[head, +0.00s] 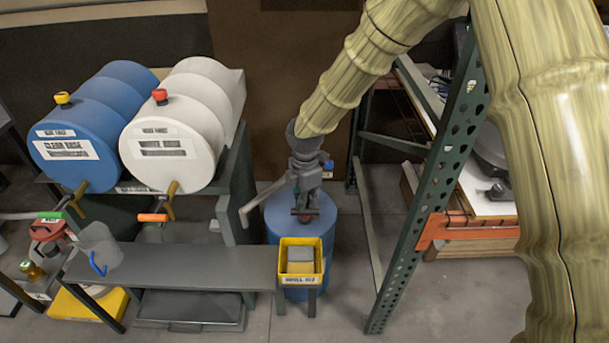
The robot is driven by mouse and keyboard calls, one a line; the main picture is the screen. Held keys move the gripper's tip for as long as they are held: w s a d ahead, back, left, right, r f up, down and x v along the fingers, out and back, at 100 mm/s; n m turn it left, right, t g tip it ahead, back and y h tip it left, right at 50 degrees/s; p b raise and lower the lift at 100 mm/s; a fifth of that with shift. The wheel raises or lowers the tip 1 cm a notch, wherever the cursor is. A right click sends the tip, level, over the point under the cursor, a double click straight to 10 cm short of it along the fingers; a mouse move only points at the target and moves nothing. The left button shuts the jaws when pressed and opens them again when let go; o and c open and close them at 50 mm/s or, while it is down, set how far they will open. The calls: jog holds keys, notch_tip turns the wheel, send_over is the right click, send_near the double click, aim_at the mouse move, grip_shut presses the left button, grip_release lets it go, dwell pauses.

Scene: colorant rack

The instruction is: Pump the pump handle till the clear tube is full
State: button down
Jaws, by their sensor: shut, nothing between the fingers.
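My gripper (305,209) points down over the blue drum (283,237) in the middle of the view. Its fingers are shut with nothing held. A light grey lever (263,201), apparently the pump handle, slants down to the left from beside my gripper. Its upper end is hidden behind my gripper, and I cannot tell whether they touch. A small red part shows just below the fingertips. I cannot make out the clear tube or its fill level; my gripper and arm cover much of the drum top.
A yellow bin (300,276) stands in front of the drum, beside a grey bench (180,266). A blue barrel (75,150) and a white barrel (172,150) lie on a rack at left. A green shelf post (432,190) stands close at right. A clear jug (101,243) is on the left.

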aim_at(305, 211)
jog(key=shift+f+b, duration=0.7)
jog(key=shift+f, duration=1.5)
notch_tip(305, 211, up, 15)
jog(key=p, duration=1.1)
jog(key=shift+f+b, duration=3)
jog(key=shift+f, duration=4.45)
notch_tip(305, 211, up, 15)
jog(key=p, duration=1)
